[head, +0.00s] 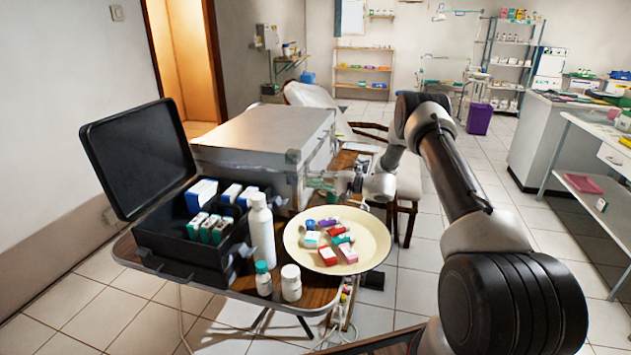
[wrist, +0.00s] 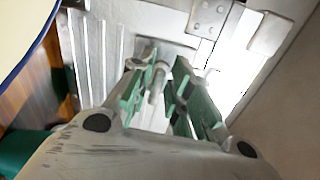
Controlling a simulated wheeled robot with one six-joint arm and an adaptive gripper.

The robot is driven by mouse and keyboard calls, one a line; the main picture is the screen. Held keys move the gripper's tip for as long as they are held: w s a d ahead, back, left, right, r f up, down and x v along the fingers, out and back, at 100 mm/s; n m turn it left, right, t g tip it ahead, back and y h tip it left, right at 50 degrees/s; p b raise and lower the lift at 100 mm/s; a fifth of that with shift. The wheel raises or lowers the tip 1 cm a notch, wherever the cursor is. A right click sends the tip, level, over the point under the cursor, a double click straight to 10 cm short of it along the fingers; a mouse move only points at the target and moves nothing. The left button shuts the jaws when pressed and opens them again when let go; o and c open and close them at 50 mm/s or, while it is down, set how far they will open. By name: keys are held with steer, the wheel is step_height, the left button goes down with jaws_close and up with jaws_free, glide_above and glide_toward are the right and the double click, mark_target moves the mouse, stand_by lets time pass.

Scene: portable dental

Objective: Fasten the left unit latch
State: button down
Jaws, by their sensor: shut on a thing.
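The unit is a large silver metal case (head: 262,130) on the table, with its lid down. My gripper (head: 322,182) is at the case's front side, towards its right end. In the wrist view, my gripper (wrist: 160,82) has green-padded fingers close on either side of a small metal latch (wrist: 158,78), and it is shut on it. The case front (wrist: 95,50) shows behind the fingers as ribbed silver metal. The fingers partly hide the latch, so I cannot tell how it sits against its catch.
A round cream tray (head: 372,243) with small boxes stands just in front of my gripper. A white bottle (head: 261,232) and an open black case (head: 160,232) are to its left.

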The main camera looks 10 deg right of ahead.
steer(key=shift+n, duration=0.5)
steer(key=c, duration=1.5)
jaws_free()
steer(key=shift+d, duration=0.15)
steer(key=v, duration=1.2)
